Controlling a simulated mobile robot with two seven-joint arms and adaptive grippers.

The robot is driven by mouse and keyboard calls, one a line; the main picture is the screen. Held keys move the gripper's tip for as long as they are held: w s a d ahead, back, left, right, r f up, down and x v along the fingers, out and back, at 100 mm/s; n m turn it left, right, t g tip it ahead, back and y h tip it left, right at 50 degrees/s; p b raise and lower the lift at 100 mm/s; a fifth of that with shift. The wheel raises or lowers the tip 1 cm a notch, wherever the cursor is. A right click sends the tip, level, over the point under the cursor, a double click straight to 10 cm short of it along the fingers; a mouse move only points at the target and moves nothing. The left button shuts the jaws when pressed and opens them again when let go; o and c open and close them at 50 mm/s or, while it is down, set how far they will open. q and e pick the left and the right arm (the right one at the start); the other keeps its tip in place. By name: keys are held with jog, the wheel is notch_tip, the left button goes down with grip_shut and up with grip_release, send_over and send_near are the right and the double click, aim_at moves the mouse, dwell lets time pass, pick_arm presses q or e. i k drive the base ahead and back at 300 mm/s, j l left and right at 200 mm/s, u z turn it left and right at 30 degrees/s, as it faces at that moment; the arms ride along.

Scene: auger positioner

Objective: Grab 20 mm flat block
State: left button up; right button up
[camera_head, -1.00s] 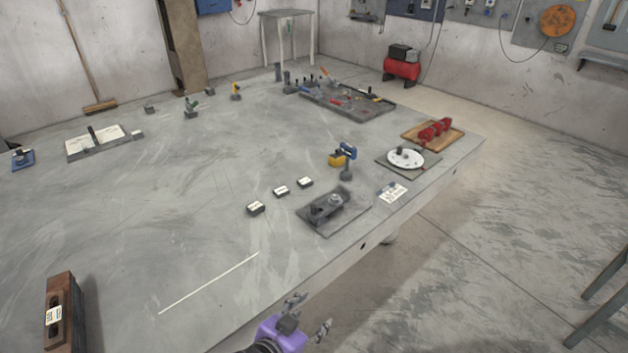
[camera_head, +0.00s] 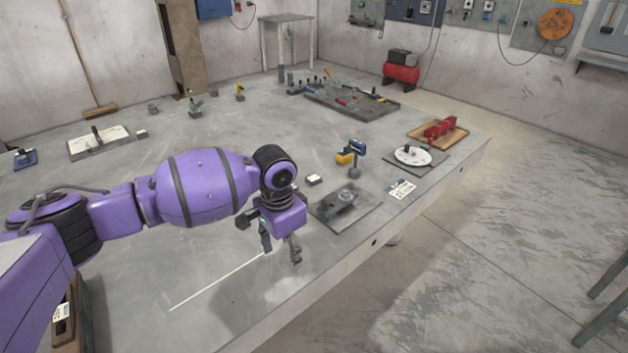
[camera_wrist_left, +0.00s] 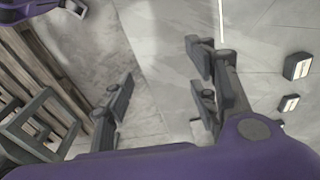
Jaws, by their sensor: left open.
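Small dark flat blocks with white labels stand on the table. One flat block (camera_head: 315,180) shows right of my left arm in the head view. Two labelled blocks, a larger one (camera_wrist_left: 297,66) and a smaller one (camera_wrist_left: 289,103), show at the right of the left wrist view. I cannot read which is 20 mm. My left gripper (camera_head: 280,249) is open and empty above the table's front part, left of and nearer than the visible block. Its spread fingers (camera_wrist_left: 160,85) show in the wrist view. A purple and grey part at that view's top left may be my right gripper.
A dark plate with a fixture (camera_head: 346,204) lies right of my left gripper. A blue and yellow tool (camera_head: 349,154) and a white dial (camera_head: 412,156) stand beyond it. A brown box (camera_head: 63,318) is partly behind my arm. The table's front edge is close.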

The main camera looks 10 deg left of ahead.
aim_at(313, 179)
jog(key=i, duration=1.45)
